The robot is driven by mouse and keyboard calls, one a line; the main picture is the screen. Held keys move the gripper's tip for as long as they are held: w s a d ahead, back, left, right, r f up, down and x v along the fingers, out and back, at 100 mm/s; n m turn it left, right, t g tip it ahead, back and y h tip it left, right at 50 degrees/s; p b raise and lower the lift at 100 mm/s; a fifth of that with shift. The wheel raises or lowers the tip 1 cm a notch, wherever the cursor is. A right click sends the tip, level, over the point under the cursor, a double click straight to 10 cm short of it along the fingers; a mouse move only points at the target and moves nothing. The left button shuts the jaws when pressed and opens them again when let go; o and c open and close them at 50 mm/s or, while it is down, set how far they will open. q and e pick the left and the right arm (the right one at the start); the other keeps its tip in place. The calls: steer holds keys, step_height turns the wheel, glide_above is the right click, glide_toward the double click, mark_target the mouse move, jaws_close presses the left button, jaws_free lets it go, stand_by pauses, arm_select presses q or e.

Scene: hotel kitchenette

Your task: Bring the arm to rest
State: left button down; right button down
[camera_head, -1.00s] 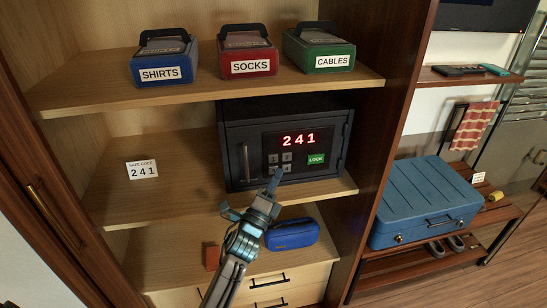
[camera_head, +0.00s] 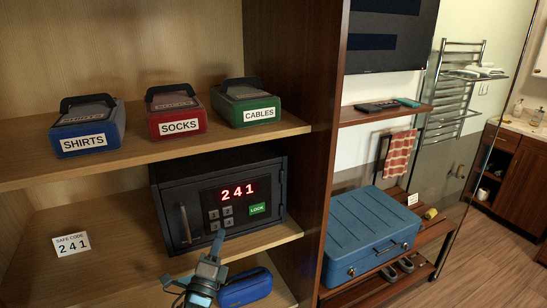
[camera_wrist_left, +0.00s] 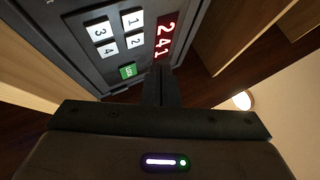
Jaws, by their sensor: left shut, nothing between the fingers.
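My left gripper (camera_head: 216,246) is shut and empty, its tip just in front of the lower keypad buttons of the dark safe (camera_head: 187,186). I cannot tell whether the tip touches a button. The safe's red display (camera_head: 237,192) reads 241, and a green LOCK button (camera_head: 257,209) sits below it. In the left wrist view the shut fingers (camera_wrist_left: 160,80) point at the safe panel (camera_wrist_left: 88,65), near its display (camera_wrist_left: 165,38) and green button (camera_wrist_left: 128,71). My right gripper is in neither view.
A blue case (camera_head: 245,287) lies on the shelf below, close to my gripper. A safe code card (camera_head: 72,244) reads 241. Shirts (camera_head: 87,130), socks (camera_head: 176,112) and cables (camera_head: 247,103) boxes stand above. A blue suitcase (camera_head: 365,230) sits on the rack at right.

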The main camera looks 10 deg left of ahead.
arm_select(q)
steer(key=s+a+f+n+g+y, duration=0.2)
steer(key=s+a+f+n+g, duration=0.1)
steer(key=s+f+n+g, duration=0.3)
steer(key=s+a+f+n+g+y, duration=0.3)
steer(key=s+a+f+n+g, duration=0.1)
steer(key=s+f+n, duration=0.35)
steer(key=s+d+f+n+g+h, duration=0.1)
steer(key=s+f+n+g, duration=0.25)
steer(key=s, duration=0.65)
steer(key=s+d+f+n+g+h, duration=0.15)
steer(key=s+n+g, duration=0.3)
steer(key=s, duration=0.65)
steer(key=s+a+f+g, duration=0.1)
steer(key=a+f+g, duration=0.2)
steer(key=f, duration=2.9)
steer(key=s+a+f, duration=0.1)
steer(key=s+f, duration=1.6)
steer(key=s, duration=0.1)
steer(key=shift+s+f+g, duration=0.15)
steer(key=shift+f+g, duration=0.15)
steer(key=shift+f, duration=0.05)
